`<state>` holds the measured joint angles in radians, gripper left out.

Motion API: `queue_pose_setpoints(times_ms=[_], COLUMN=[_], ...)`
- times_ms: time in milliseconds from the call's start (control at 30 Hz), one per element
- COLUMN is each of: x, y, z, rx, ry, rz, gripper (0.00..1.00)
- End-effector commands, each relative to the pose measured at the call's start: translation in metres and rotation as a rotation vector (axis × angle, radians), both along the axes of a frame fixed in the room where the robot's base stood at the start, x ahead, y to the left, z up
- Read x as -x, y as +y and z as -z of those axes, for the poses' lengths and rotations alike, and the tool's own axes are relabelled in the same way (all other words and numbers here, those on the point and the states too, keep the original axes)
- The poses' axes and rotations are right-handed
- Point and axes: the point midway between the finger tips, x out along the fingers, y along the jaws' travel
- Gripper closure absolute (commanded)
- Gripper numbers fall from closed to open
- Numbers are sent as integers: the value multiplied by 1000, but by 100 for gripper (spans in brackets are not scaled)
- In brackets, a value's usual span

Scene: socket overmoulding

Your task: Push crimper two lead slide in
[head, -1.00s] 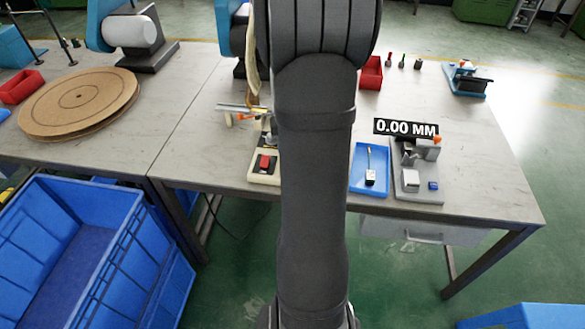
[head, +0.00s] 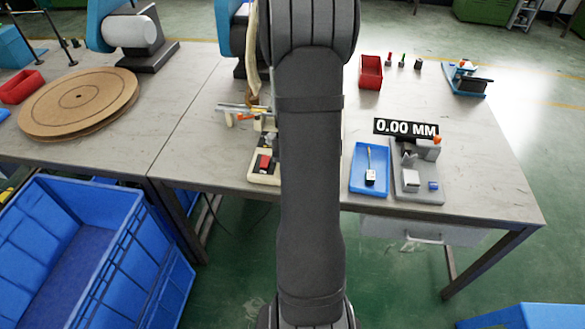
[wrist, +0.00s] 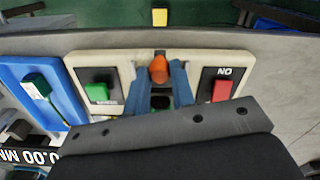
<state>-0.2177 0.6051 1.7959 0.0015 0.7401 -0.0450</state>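A cream crimper base with a red button (head: 265,163) shows left of my arm in the head view. In the wrist view are two cream panels, one with a green button (wrist: 97,92), one with a red button (wrist: 222,90) marked "NO". I cannot tell which one is crimper two. An orange knob (wrist: 158,70) stands between the panels. The two blue fingers of my gripper (wrist: 160,78) are apart, on either side of the knob. Whether they touch it is unclear. In the head view my arm hides the gripper and the knob; the lead slide cannot be made out.
A blue tray (head: 356,184) holding a small part with a yellow wire lies right of my arm. A grey measuring fixture (head: 425,196) with a 0.00 MM display (head: 406,128) stands beside it. A red bin (head: 371,72) is farther back.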

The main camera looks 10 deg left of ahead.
Motion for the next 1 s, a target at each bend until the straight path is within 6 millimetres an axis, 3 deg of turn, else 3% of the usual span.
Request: queue_pose_setpoints(times_ms=[67, 300, 700, 1000], x=[0, -6, -86, -106], y=[0, 0, 0, 0], z=[0, 0, 0, 0], rx=[0, 0, 1, 0], ry=[0, -1, -1, -3], rz=[0, 1, 1, 0], gripper=[100, 100, 100, 100])
